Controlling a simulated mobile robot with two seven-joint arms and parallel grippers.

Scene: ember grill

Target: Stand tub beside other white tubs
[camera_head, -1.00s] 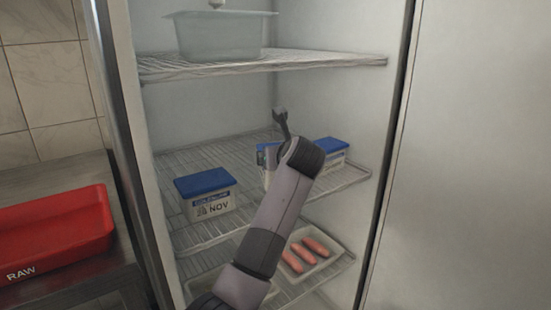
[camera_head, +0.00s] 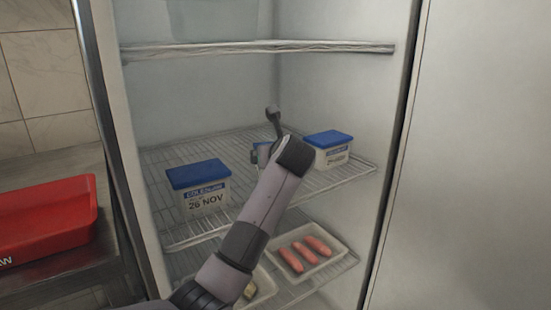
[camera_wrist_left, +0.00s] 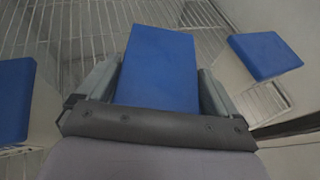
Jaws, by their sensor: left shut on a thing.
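My left gripper (camera_wrist_left: 158,88) is shut on a white tub with a blue lid (camera_wrist_left: 157,62). A white tub with a blue lid and a "26 NOV" label (camera_head: 205,196) stands on that shelf to the left. Another such tub (camera_head: 330,150) stands to the right. In the wrist view blue lids show at left (camera_wrist_left: 14,95) and right (camera_wrist_left: 264,55). My right gripper is not in view.
The wire middle shelf (camera_head: 170,156) has free room at its back left. An upper shelf (camera_head: 260,46) holds a clear container (camera_head: 212,20). Below is a tray (camera_head: 290,272) with several pinkish pieces. A red tray (camera_head: 45,220) stands outside, left. The fridge's side wall is close at right.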

